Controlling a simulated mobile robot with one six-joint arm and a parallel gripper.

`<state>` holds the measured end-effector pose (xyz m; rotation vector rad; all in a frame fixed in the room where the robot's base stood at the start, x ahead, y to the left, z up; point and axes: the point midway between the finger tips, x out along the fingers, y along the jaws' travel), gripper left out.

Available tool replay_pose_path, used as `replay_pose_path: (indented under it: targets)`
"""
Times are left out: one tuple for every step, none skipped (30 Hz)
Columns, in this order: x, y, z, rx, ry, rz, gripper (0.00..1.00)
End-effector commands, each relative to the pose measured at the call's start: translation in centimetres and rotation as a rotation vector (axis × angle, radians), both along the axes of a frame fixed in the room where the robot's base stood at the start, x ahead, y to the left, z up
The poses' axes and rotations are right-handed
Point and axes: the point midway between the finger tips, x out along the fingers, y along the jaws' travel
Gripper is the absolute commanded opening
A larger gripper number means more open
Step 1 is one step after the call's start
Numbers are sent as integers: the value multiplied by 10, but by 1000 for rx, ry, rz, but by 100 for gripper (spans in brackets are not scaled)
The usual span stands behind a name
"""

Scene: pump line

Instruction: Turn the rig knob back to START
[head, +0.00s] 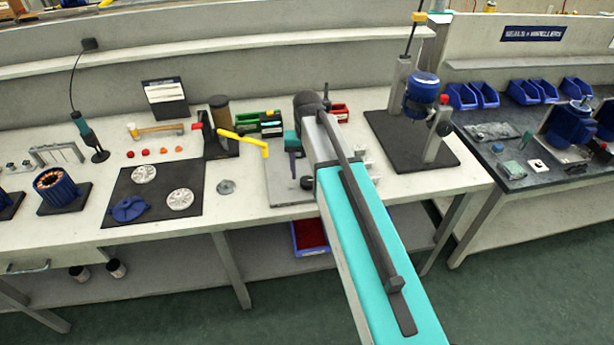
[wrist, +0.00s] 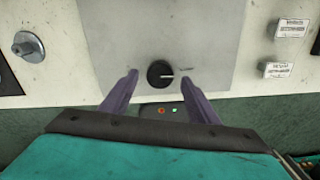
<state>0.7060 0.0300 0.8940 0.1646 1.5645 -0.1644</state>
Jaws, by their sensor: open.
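The rig knob (wrist: 160,73) is a round black knob on a grey plate (wrist: 220,40), near the plate's front edge in the wrist view. Its white pointer line points right, toward a faint mark on the plate too small to read. My gripper (wrist: 160,77) is open, with one purple finger on each side of the knob and a clear gap to it on both sides. I cannot tell how high the fingertips are above the plate. In the head view the grey plate (head: 287,190) lies at the bench front, partly hidden by my arm.
A small orange light (wrist: 161,110) and a green light (wrist: 174,110) show below the knob. A metal round part (wrist: 28,44) lies left of the plate, and white labelled blocks (wrist: 291,28) lie right.

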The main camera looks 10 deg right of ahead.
Motion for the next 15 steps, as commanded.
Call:
replay_pose_path:
  targets:
    - [1,0,5,1,-2,0,55]
    - [1,0,9,1,-2,0,55]
    - [1,0,13,0,-1,0,55]
    - [1,0,16,1,-2,0,55]
    - [1,0,19,1,-2,0,55]
    - [1,0,24,1,-2,0,55]
    - [1,0,27,1,-1,0,55]
    - [0,0,30,0,-1,0,55]
    - [1,0,34,1,-1,0,55]
    - [1,0,38,1,-2,0,55]
    - [1,0,41,1,-2,0,55]
    - [1,0,46,0,-1,0,55]
    - [1,0,49,1,-1,1,55]
    - [1,0,52,1,-1,1,55]
    - [1,0,57,1,-2,1,55]
